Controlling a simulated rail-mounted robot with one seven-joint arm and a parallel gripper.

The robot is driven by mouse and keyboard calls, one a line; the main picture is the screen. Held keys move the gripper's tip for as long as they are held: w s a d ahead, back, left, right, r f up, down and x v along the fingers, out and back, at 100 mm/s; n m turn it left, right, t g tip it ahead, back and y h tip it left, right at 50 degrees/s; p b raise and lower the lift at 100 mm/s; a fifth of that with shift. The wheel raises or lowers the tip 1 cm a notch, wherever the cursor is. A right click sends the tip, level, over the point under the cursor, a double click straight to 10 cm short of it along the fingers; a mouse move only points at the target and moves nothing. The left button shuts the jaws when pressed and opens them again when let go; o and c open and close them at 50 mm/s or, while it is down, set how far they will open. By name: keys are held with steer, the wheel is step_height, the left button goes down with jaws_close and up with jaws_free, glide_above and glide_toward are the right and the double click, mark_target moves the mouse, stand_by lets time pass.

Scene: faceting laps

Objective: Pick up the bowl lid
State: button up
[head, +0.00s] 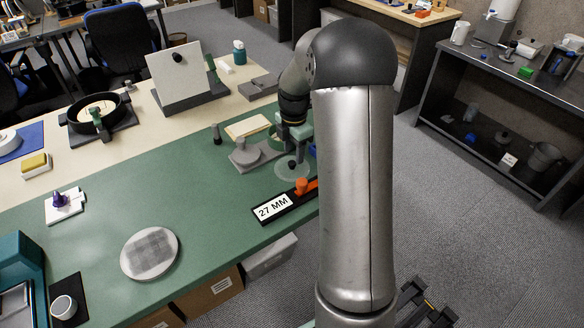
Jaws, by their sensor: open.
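A clear round disc with a small orange-brown spot near its middle (285,174) lies on the green worktop; it looks like the bowl lid. My gripper (291,152) is above and very close to it, pointing down, small in the view. It is open, and I see nothing held in it. The fingertips are hard to make out, and I cannot tell whether they touch the disc. My arm hides what lies to the right of it.
A black holder marked 27 MM with an orange clamp (272,207) lies just in front of the disc. A grey stepped stand (245,156) is close on its left. A round grey lap (150,253) and a white cup (63,307) are at front left. The worktop's middle is clear.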

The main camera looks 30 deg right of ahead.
mark_target(292, 163)
steer(key=shift+a+f, duration=0.15)
steer(key=shift+f, duration=0.8)
steer(key=shift+a+f, duration=0.15)
steer(key=shift+f, duration=0.8)
jaws_close()
steer(key=shift+r, duration=0.1)
